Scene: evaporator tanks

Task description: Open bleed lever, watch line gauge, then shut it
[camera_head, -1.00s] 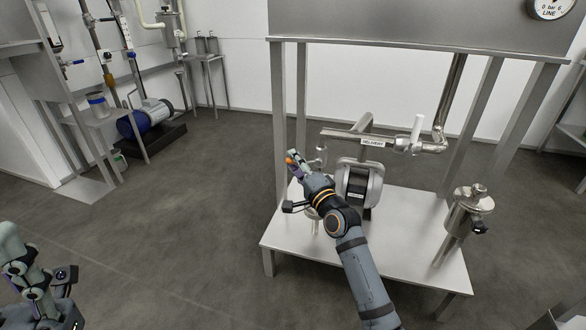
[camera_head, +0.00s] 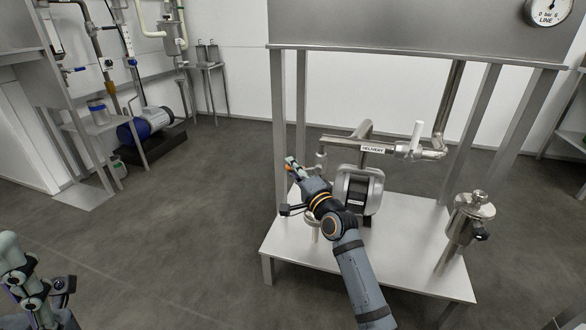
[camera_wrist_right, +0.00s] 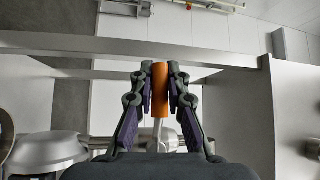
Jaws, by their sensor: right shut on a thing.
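My right gripper (camera_head: 293,166) reaches to the left side of the pump on the steel stand. In the right wrist view its two fingers (camera_wrist_right: 160,85) are closed on either side of an orange lever handle (camera_wrist_right: 160,92). The handle stands between the pads; its lower end meets metal fittings that are partly hidden. The line gauge (camera_head: 548,10) is a round white dial marked "0 bar 6 LINE" on the panel at the top right; its top is cut off and the needle is too small to read.
A silver pump (camera_head: 358,190) stands on the steel table (camera_head: 400,262). Behind it runs a pipe labelled DELIVERY (camera_head: 373,148) with a white upright handle (camera_head: 417,134). A steel filter-like vessel (camera_head: 468,215) stands at the right.

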